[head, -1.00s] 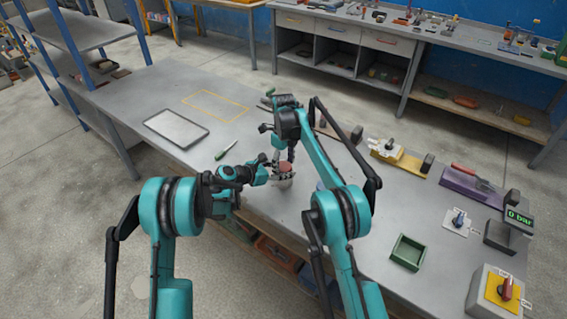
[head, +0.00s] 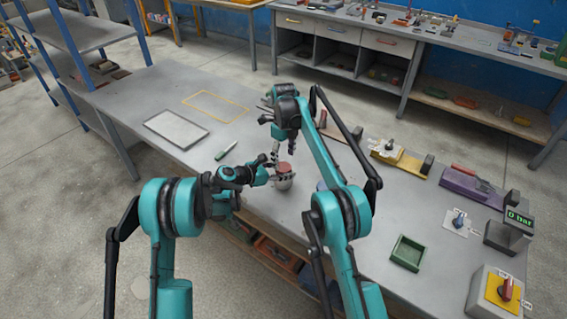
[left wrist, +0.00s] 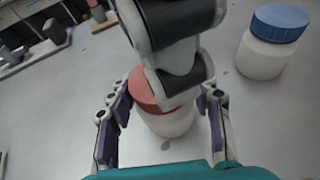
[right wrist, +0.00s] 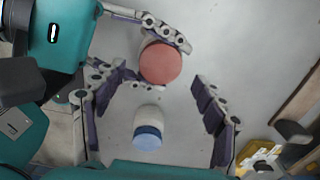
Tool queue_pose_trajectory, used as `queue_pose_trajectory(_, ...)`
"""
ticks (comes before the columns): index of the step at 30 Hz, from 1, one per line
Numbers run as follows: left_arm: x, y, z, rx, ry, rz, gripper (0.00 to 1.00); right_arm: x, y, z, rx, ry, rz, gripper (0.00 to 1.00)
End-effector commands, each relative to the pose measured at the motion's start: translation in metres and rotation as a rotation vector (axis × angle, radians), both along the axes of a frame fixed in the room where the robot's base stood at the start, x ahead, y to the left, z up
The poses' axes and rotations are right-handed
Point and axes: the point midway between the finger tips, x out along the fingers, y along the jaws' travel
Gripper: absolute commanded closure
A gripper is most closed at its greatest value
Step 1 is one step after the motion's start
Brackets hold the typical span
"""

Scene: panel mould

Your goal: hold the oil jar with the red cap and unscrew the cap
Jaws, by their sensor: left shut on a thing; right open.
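The oil jar with the red cap stands upright on the table; its pale body (left wrist: 172,124) shows between my left fingers in the left wrist view. My left gripper (left wrist: 163,132) is shut around that body, below the cap. The red cap (right wrist: 160,63) sits on the jar in the right wrist view and also shows in the head view (head: 284,168). My right gripper (right wrist: 155,105) is open and empty, above the table and close to the cap but apart from it. The right arm's hand hides part of the cap in the left wrist view.
A jar with a blue cap (left wrist: 280,22) stands near the red-capped one. A green box (head: 408,252), a gauge and switch panels stand to the right.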

Motion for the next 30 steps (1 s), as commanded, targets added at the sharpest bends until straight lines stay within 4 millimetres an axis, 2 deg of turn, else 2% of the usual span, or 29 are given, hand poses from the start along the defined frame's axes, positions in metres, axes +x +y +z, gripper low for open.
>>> queue_pose_trajectory(3,0.000,0.000,-0.002,0.003,0.001,-0.002,1.00,0.000,0.000,0.007,0.000,0.000,0.000,0.29)
queue_pose_trajectory(9,0.000,0.000,-0.002,0.003,0.001,-0.002,1.00,0.000,0.000,0.007,0.000,0.000,0.000,0.29)
queue_pose_trajectory(10,0.000,0.000,-0.002,0.003,0.001,-0.002,0.44,0.000,0.000,0.007,0.000,0.000,0.000,0.29)
queue_pose_trajectory(12,0.000,0.000,-0.001,0.003,0.001,-0.002,0.26,0.000,0.000,0.007,0.000,0.000,0.000,0.29)
queue_pose_trajectory(23,-0.001,0.002,0.001,0.001,0.001,0.000,0.25,0.000,0.000,0.007,0.000,0.000,0.000,0.29)
queue_pose_trajectory(26,-0.006,0.010,0.005,0.001,0.000,0.001,0.25,0.000,0.000,0.007,0.000,0.000,0.000,0.29)
queue_pose_trajectory(30,-0.021,0.031,0.015,0.000,0.000,0.002,0.25,0.000,0.000,0.007,0.000,0.000,0.000,0.29)
